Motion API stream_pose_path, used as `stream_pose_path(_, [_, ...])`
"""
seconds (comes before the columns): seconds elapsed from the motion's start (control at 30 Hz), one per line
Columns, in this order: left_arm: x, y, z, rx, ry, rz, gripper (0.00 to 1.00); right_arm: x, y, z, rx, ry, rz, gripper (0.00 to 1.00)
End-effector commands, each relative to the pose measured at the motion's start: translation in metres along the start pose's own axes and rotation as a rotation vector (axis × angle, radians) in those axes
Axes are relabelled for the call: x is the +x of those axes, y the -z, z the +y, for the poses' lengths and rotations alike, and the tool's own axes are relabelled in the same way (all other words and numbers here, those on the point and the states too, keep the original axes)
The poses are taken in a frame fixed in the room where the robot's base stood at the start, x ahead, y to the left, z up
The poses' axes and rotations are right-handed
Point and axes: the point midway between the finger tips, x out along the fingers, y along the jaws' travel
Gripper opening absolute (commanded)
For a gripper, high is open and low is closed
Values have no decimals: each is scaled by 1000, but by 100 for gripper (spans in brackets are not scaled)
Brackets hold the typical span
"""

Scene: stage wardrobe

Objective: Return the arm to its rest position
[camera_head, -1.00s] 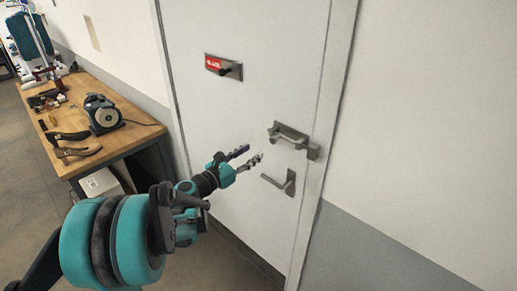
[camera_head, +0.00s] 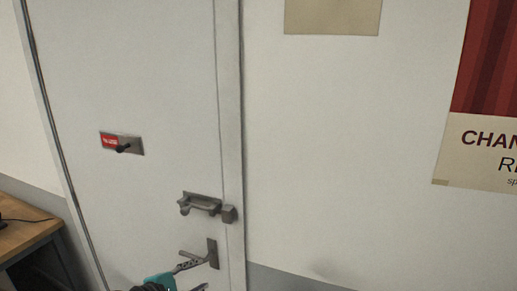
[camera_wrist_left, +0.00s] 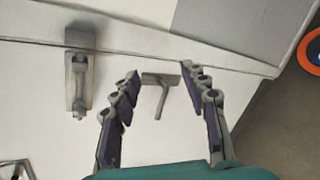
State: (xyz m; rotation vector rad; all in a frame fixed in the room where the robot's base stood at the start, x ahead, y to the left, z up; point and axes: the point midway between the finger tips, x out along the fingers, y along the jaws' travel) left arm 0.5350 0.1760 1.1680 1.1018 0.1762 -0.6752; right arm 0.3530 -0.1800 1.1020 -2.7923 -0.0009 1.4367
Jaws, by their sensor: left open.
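My left gripper (camera_head: 203,274) shows at the bottom edge of the head view, in front of the white door (camera_head: 150,75). Most of my left arm is out of the frame. In the left wrist view the two dark fingers (camera_wrist_left: 160,72) are spread apart with nothing held between them. The grey lever handle (camera_wrist_left: 158,80) appears between the fingertips there; whether they touch it cannot be told. It also shows in the head view (camera_head: 213,254), partly behind a finger. My right gripper is in neither view.
The door appears shut. A wooden workbench (camera_head: 25,235) stands at the left. A poster (camera_head: 475,150) hangs on the wall at right.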

Motion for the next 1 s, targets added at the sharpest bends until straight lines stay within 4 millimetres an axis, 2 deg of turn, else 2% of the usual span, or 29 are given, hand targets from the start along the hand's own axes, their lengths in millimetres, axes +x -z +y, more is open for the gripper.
stream_pose_path(0.03, [-3, -8, -35, 188, 72, 29, 45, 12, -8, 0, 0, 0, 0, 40])
stream_pose_path(0.2, [-33, -11, -124, 863, 323, 99, 45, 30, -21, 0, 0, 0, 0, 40])
stream_pose_path(0.3, [-53, -1, -162, 1210, 458, 111, 45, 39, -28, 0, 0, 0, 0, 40])
stream_pose_path(0.4, [-70, 10, -186, 1473, 564, 110, 45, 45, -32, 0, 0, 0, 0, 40])
stream_pose_path(0.5, [-81, 18, -197, 1640, 635, 106, 45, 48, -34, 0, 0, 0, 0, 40])
stream_pose_path(0.6, [-87, 22, -201, 1716, 670, 104, 45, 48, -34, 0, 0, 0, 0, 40])
stream_pose_path(1.0, [-88, 23, -201, 1729, 676, 105, 45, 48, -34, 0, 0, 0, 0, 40])
